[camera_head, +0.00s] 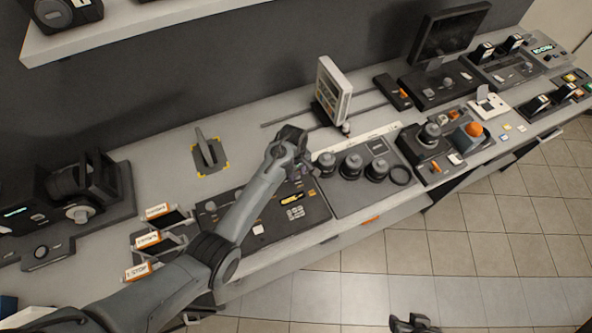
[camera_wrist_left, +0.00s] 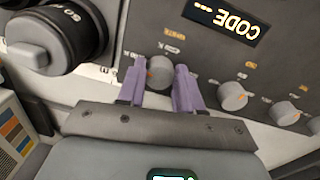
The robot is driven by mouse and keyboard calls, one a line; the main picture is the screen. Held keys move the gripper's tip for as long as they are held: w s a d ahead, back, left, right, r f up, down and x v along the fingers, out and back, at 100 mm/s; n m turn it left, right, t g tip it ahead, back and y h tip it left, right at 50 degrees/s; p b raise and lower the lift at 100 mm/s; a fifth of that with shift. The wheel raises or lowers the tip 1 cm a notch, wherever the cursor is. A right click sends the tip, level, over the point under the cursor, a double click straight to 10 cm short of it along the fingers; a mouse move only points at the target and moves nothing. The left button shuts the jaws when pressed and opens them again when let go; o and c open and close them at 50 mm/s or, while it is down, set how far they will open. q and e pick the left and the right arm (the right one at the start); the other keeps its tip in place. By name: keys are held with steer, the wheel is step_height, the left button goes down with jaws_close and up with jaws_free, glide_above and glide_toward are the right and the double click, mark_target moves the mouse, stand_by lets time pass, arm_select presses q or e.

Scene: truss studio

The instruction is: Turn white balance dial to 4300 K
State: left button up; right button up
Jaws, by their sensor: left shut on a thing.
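My left gripper (camera_head: 296,166) reaches over the console panel (camera_head: 262,222) from the left and points down at its right end. In the left wrist view its two purple fingers (camera_wrist_left: 160,88) are shut on a small round grey dial (camera_wrist_left: 160,72), one finger on each side. An orange mark shows on the dial. Small upside-down lettering with a K stands beside it; the values are too small to read. In the head view the arm hides this dial. My right gripper (camera_head: 413,323) shows only as a dark shape at the bottom edge.
Beside the dial are a large dark knob (camera_wrist_left: 62,38), a lit display (camera_wrist_left: 226,20) reading CODE upside down and a row of smaller grey knobs (camera_wrist_left: 232,96). Several big round dials (camera_head: 352,166) stand right of my left gripper. A white upright panel (camera_head: 334,90) stands behind it.

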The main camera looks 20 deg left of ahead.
arm_select(q)
steer(key=m+p, duration=0.2)
steer(key=shift+r+m, duration=0.25)
steer(key=shift+m, duration=0.15)
steer(key=m+p, duration=0.1)
steer(key=m, duration=0.2)
steer(key=shift+a+f+m+p, duration=0.1)
steer(key=shift+m+p, duration=0.2)
steer(key=shift+p, duration=0.1)
steer(key=m+p, duration=0.1)
steer(key=m, duration=0.3)
steer(key=shift+a, duration=0.1)
steer(key=shift+f+m+g, duration=0.1)
steer(key=shift+m+g, duration=0.2)
steer(key=shift+m, duration=2.2)
steer(key=o, duration=1)
